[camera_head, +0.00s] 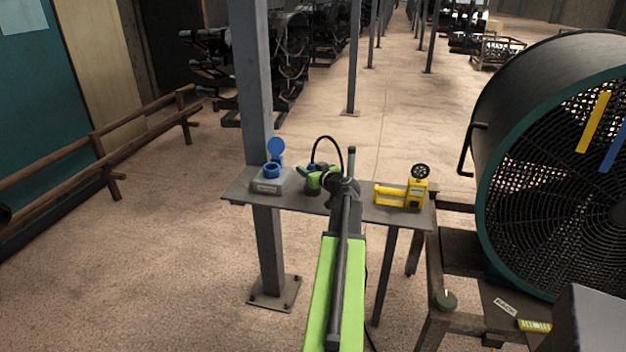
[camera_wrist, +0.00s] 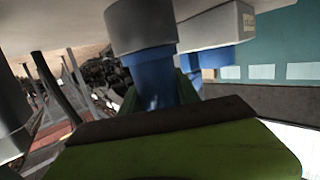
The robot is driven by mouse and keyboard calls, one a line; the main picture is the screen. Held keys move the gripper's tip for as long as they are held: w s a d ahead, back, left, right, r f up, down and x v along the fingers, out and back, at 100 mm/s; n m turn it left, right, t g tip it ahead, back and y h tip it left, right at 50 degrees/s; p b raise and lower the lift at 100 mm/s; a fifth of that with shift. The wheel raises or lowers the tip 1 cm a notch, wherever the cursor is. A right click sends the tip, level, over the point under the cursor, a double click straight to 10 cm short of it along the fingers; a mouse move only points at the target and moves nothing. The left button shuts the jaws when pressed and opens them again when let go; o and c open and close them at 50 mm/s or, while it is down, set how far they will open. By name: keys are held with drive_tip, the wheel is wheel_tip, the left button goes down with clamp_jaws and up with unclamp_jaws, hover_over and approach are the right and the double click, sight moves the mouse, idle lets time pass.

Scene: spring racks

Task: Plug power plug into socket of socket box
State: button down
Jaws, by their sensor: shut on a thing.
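The grey socket box (camera_head: 267,186) stands on the left part of the narrow metal shelf, with a blue socket (camera_head: 272,170) on top and its round blue lid (camera_head: 276,146) raised. My gripper (camera_head: 313,180), with green fingers, is just right of the box. It is shut on the power plug (camera_head: 310,167), which is blue and dark grey and mostly hidden by the fingers. In the wrist view the plug (camera_wrist: 152,80) fills the middle, and the socket box (camera_wrist: 217,25) shows behind it at upper right. The plug is apart from the socket.
The shelf (camera_head: 300,203) has a yellow device (camera_head: 404,196) on its right. A grey post (camera_head: 254,100) rises behind the socket box. A black cable (camera_head: 328,140) arches above my gripper. A large drum fan (camera_head: 560,160) stands at right, and a wooden rail (camera_head: 100,160) at left.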

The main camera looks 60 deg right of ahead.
wheel_tip(320, 180, up, 10)
drive_tip(key=p, duration=1)
